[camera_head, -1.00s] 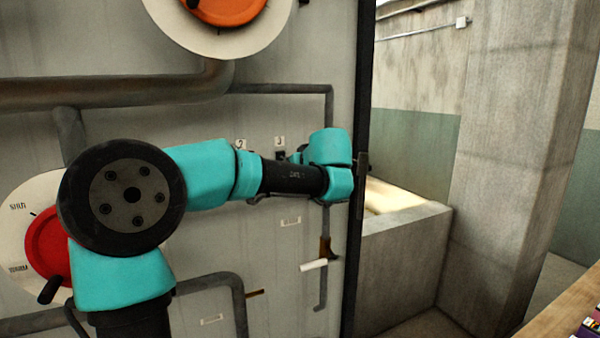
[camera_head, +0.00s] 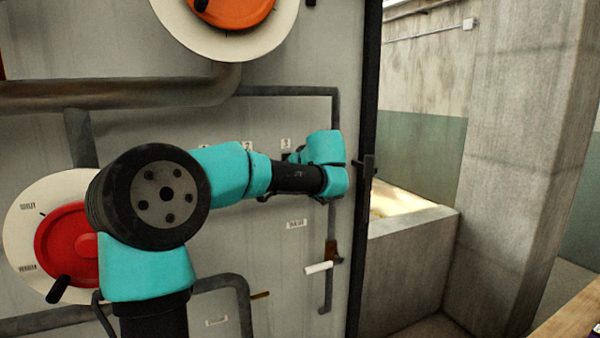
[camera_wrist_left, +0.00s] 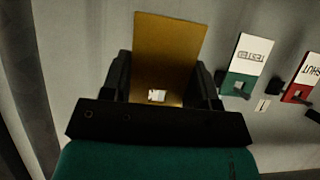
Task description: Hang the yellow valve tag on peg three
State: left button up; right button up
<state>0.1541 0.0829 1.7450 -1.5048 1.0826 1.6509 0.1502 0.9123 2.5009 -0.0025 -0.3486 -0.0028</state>
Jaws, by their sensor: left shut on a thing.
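In the left wrist view my left gripper (camera_wrist_left: 163,76) is shut on the yellow valve tag (camera_wrist_left: 171,42), a flat mustard plate. A small pale square shows low on it, between the fingers. A green-and-white tag (camera_wrist_left: 245,68) and a red-and-white tag (camera_wrist_left: 305,78) sit to the right on the grey panel, apart from the yellow one. In the head view my wrist is in front of the panel, beside the number 3 label (camera_head: 286,143). The jaws and the yellow tag are hidden there. A dark piece below that label is too small to identify. My right gripper is not in view.
The grey panel carries pipes (camera_head: 120,92), an orange handwheel (camera_head: 235,10) above and a red handwheel (camera_head: 75,245) at lower left. A white-handled lever (camera_head: 319,267) is below my wrist. The panel's dark right edge (camera_head: 364,120) is close to the wrist.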

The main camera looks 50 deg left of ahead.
pick_arm(q)
jog(key=shift+w+a+f, duration=0.1)
jog(key=shift+w+a, duration=0.15)
jog(key=shift+a, duration=0.4)
jog(key=shift+w+a+f, duration=0.1)
jog(key=shift+w+a, duration=0.1)
jog(key=shift+a, duration=0.45)
jog(key=shift+w+a, duration=0.25)
jog(key=shift+a, duration=0.4)
jog(key=o, duration=1)
jog(key=v, duration=1.7)
jog(key=shift+d, duration=0.2)
jog(key=shift+r, duration=0.15)
